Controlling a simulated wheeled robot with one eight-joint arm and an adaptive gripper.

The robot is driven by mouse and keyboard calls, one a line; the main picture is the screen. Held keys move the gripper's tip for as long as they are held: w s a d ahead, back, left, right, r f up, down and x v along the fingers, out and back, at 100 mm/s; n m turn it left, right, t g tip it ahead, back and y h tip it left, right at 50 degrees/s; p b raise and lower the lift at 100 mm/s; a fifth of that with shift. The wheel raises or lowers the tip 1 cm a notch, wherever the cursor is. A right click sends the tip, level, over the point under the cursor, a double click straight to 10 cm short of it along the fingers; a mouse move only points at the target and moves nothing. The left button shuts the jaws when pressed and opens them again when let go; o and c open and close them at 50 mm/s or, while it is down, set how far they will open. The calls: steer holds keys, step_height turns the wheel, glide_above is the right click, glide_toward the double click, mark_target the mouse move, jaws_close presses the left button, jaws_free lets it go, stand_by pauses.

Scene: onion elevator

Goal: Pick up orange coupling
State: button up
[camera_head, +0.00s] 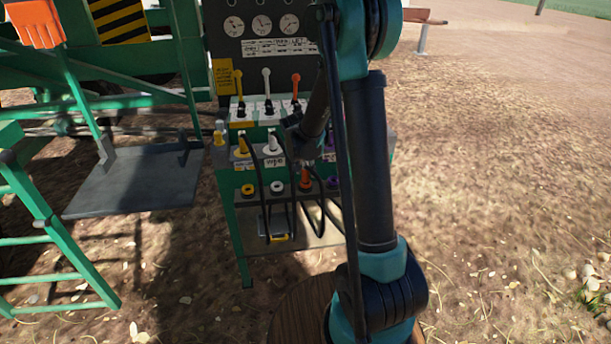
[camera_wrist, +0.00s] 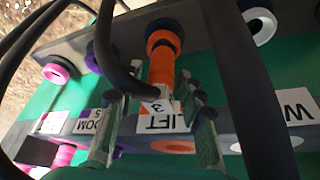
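The orange coupling (camera_wrist: 164,62) is plugged into a dark round socket in the wrist view, beside a white label (camera_wrist: 163,116) reading LIFT and 3. My gripper (camera_wrist: 156,112) is open, with one finger on each side of the coupling's line. The fingers look apart from the coupling, and nothing is held. A black hose crosses close to the left finger. In the head view my arm hides most of the gripper.
Yellow (camera_head: 248,189) and white (camera_head: 277,187) couplings sit left of the orange one on the green hydraulic stand (camera_head: 239,250). Black hoses (camera_wrist: 240,80) loop close to my gripper. Levers and gauges stand above. A grey step plate (camera_head: 130,187) lies left; open ground lies right.

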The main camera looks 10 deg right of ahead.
steer(key=shift+w+d+f, duration=0.1)
steer(key=shift+w+f, duration=0.1)
steer(key=shift+f, duration=0.3)
steer(key=shift+c, duration=0.5)
jaws_close()
steer(key=shift+r, duration=0.15)
